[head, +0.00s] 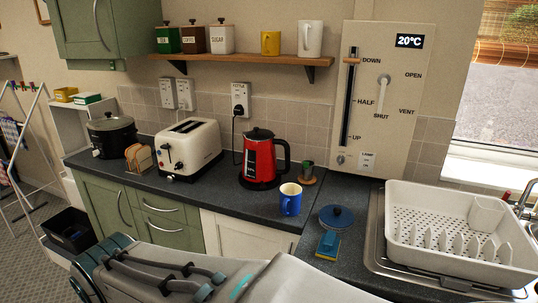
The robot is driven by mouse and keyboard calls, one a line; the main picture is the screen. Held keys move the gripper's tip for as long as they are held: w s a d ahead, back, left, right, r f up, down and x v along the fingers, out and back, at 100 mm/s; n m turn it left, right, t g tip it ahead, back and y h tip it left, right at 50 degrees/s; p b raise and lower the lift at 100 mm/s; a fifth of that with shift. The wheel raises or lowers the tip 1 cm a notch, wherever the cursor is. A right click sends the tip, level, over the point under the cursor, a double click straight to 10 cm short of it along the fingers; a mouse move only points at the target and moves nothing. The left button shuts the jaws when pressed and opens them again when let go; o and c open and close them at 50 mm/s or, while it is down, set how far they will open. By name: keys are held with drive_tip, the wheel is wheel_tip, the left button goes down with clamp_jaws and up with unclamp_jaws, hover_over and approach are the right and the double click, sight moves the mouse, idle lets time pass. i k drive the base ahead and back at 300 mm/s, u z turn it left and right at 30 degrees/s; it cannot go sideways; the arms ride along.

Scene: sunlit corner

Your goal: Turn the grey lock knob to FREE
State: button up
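A cream control panel (419,130) hangs on the wall right of the shelf. At its lower left is a small round grey knob (342,159), the likely lock knob; its setting is too small to read. A small white label or switch (367,160) sits to its right, its lettering unclear. Above is a vertical slot with an orange-brown slider (352,61) at DOWN, over HALF and UP. A pale lever (384,95) points down towards SHUT, with OPEN and VENT to its right. My arm crosses the bottom of the head view; my gripper is out of view.
A toaster (187,150) stands further left. A wooden shelf (250,59) ends beside the panel.

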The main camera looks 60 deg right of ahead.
sight(341, 159)
drive_tip(key=i, duration=0.95)
drive_tip(key=z, duration=2.25)
drive_tip(key=i, duration=0.5)
drive_tip(key=u, duration=0.05)
